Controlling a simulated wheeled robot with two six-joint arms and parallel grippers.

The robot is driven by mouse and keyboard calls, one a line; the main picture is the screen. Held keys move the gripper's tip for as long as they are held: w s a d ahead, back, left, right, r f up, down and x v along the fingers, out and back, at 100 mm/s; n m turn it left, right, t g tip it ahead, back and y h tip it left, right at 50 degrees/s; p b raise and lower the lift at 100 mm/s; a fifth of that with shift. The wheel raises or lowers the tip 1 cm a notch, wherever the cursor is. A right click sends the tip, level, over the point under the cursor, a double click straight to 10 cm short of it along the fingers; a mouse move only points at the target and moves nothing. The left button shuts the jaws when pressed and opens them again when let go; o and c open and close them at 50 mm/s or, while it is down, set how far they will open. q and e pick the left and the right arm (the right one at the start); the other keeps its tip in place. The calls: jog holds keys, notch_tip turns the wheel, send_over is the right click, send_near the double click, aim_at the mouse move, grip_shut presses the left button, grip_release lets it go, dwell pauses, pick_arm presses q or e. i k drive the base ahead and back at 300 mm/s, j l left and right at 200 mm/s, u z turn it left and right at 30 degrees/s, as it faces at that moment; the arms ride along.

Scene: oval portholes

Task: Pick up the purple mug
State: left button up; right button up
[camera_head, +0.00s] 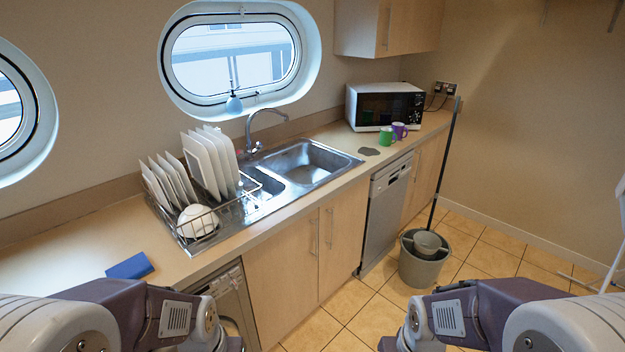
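The purple mug (400,130) stands upright on the counter at the back right, in front of the white microwave (385,105). A green mug (386,136) stands close beside it on the left and may hide a little of its edge. Both mugs are far from my arms. My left arm comes in at the lower left and my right arm at the lower right. Both bend down out of the picture, so neither gripper shows.
The counter (85,236) runs along the wall with a dish rack (205,222) of plates, a sink (305,163) and a blue cloth (130,266). A bucket (423,264) with a mop handle stands on the floor by the cabinets. Tiled floor is clear between my arms and the cabinets.

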aim_at(398, 128)
jog(key=i+l+z, duration=0.15)
jog(key=i+l, duration=0.2)
jog(key=i+l+z, duration=0.65)
jog(key=z, duration=0.2)
jog(key=i+z, duration=0.65)
jog(key=i, duration=1.75)
jog(key=i+u, duration=0.2)
jog(key=i, duration=0.3)
jog(key=i+l+u, duration=0.15)
jog(key=i, duration=0.35)
jog(key=i+l+u, duration=0.2)
jog(key=i, duration=0.3)
jog(key=i+u, duration=0.15)
jog(key=u, duration=0.3)
jog(key=i+u, duration=0.15)
jog(key=u, duration=0.35)
jog(key=i+l+u, duration=0.15)
jog(key=u, duration=0.3)
jog(key=i+l+u, duration=0.1)
jog(key=u, duration=0.35)
